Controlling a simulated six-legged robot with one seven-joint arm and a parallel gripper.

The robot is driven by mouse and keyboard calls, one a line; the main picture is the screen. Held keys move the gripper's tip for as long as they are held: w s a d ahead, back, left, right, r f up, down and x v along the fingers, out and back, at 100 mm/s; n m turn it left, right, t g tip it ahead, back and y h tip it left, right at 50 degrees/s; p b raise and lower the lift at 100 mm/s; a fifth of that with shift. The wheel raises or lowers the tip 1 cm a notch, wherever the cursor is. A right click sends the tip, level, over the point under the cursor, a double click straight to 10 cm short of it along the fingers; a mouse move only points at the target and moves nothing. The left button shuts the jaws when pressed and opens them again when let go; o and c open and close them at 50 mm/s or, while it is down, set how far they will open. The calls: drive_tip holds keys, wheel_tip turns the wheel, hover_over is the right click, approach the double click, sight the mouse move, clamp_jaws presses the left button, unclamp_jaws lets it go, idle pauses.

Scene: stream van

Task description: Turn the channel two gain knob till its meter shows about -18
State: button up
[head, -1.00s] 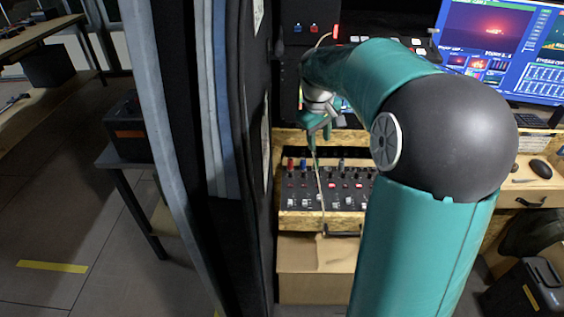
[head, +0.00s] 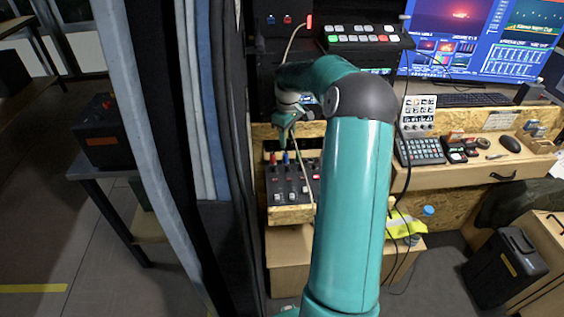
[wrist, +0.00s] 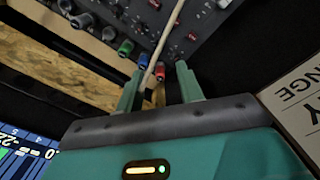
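The mixer panel (head: 291,184) sits in a wooden frame below my gripper (head: 286,119) in the head view. A red knob (head: 271,158) and a blue knob (head: 285,157) stand at its back left; my arm covers its right side. In the wrist view my gripper (wrist: 160,70) is open, its fingers apart with a red knob (wrist: 160,71) showing between their tips; contact cannot be told. A green knob (wrist: 126,47) is just left of the fingers. Knob labels are unreadable, so channel two cannot be told. A cut-off meter screen (wrist: 25,150) shows "-22".
A pale cable (wrist: 165,38) crosses the panel in the wrist view. A keypad (head: 420,151), mouse (head: 509,144) and screens (head: 460,35) are to the right. A white card (wrist: 295,110) is right of the gripper.

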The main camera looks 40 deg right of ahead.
sight(287, 165)
wheel_tip(287, 165, down, 12)
drive_tip(key=shift+s+r, duration=0.1)
drive_tip(key=shift+r, duration=0.05)
drive_tip(key=shift+c, duration=0.5)
clamp_jaws()
